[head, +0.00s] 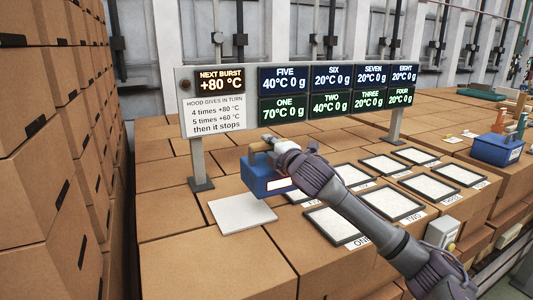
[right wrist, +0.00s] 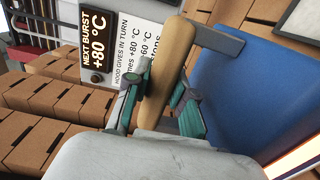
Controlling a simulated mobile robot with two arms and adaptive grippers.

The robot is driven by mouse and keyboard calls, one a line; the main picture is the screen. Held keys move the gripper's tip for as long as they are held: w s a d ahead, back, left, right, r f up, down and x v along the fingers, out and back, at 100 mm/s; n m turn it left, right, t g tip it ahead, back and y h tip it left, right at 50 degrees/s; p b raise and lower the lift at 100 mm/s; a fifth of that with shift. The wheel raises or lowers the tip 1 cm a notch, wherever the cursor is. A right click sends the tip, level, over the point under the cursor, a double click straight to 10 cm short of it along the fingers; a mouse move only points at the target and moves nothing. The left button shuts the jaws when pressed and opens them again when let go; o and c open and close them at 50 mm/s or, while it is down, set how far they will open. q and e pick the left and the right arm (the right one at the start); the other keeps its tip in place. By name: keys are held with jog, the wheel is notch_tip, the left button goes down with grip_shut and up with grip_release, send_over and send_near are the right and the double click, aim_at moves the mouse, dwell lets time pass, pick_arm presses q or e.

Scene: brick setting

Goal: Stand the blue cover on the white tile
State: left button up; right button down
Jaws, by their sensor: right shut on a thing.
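The blue cover (head: 254,182) is a box-like hood with a tan handle on top and a white, red-edged label on its front. My right gripper (head: 269,147) is shut on the tan handle (right wrist: 172,70). In the right wrist view the teal fingers of the gripper (right wrist: 160,103) sit on both sides of the handle, and the blue cover (right wrist: 240,95) fills the right side. The white tile (head: 240,214) lies flat and bare on the boxes, in front and left of the cover. I cannot tell the gap under the cover. My left gripper is not in view.
Several black-framed white panels (head: 335,224) with name tags lie to the right, partly behind my right arm. A display board (head: 300,95) on two posts stands behind the cover. Stacked cartons (head: 60,140) rise at left. A blue bin (head: 495,149) stands far right.

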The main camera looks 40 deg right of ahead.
jog(key=w+a+f+p, duration=0.2)
jog(key=w+a+f, duration=0.4)
jog(key=f, duration=0.2)
jog(key=shift+f+p, duration=0.15)
jog(key=shift+p, duration=0.2)
jog(key=shift+a, duration=0.1)
jog(key=c, duration=1.2)
grip_release()
jog(key=shift+f, duration=0.4)
jog(key=shift+o, duration=1.1)
jog(key=shift+s+a+r, duration=0.1)
jog(key=shift+r, duration=0.05)
